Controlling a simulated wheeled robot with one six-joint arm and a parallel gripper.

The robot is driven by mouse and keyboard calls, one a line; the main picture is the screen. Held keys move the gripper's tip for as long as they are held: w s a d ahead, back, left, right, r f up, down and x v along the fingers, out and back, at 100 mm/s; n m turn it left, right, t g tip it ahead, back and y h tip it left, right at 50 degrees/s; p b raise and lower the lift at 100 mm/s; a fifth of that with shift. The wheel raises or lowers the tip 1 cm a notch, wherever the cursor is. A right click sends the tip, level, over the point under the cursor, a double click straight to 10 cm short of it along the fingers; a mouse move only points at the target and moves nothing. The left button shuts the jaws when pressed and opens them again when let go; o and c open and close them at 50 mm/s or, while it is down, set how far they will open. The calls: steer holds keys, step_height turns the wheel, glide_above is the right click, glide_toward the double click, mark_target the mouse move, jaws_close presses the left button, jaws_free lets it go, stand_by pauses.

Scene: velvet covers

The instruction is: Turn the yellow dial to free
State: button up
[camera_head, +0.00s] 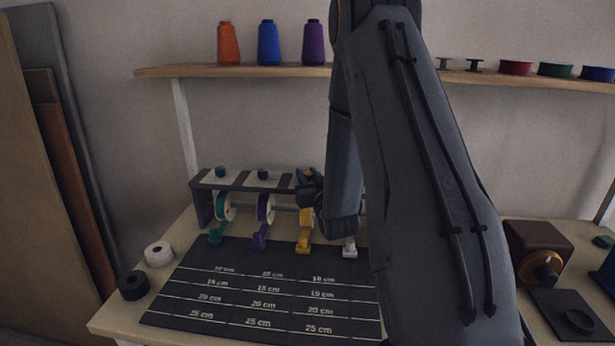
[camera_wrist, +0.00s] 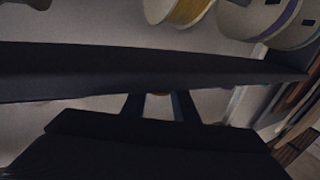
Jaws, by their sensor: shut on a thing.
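A dark rack (camera_head: 200,182) on the table carries ribbon spools with a small dial above each on its top. The teal dial (camera_head: 221,171) and purple dial (camera_head: 263,174) are visible. My gripper (camera_head: 309,184) is at the rack's top above the yellow ribbon's clip (camera_head: 304,243), where the yellow dial is hidden behind it. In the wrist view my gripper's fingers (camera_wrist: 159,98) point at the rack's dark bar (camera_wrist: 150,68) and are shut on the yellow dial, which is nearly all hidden. The yellow spool (camera_wrist: 187,10) shows beyond the bar. The dial's setting cannot be read.
A dark measuring mat (camera_head: 255,290) lies before the rack. Black (camera_head: 134,285) and white (camera_head: 158,254) rolls stand at left. A brown box with a yellow-orange ring (camera_head: 525,243) stands at right. A shelf (camera_head: 190,71) with thread cones runs above. My arm covers the rack's right part.

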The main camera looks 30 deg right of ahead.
steer(key=shift+r, duration=0.1)
steer(key=o, duration=1.1)
steer(key=shift+c, duration=0.2)
steer(key=s+a+b, duration=0.1)
steer(key=s+b, duration=0.1)
steer(key=s, duration=0.5)
steer(key=shift+s+a, duration=0.2)
steer(key=shift+s, duration=0.1)
